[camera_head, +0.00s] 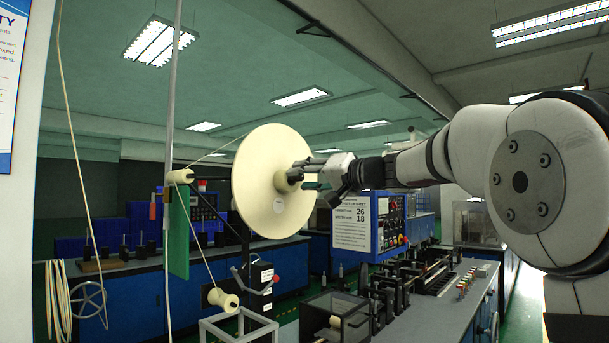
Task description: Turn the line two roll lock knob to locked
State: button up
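A large cream roll disc (259,205) stands upright on a payoff stand in the middle of the view. A small knob (282,181) sits at the disc's hub, facing my arm. My gripper (304,176) reaches in from the right, with its fingers at the knob. The fingers look close to or around the knob, but I cannot tell whether they touch it. The fingers partly hide the knob, so its locked or unlocked position does not show.
Tape runs from the disc over an upper cream roller (181,176) to a lower spool (222,300). A green plate (178,236) hangs at left. A control box (367,224) with a sign stands behind my gripper. A machine bench (440,310) fills the lower right.

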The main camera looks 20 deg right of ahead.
jog(key=shift+w+a, duration=0.1)
grip_shut()
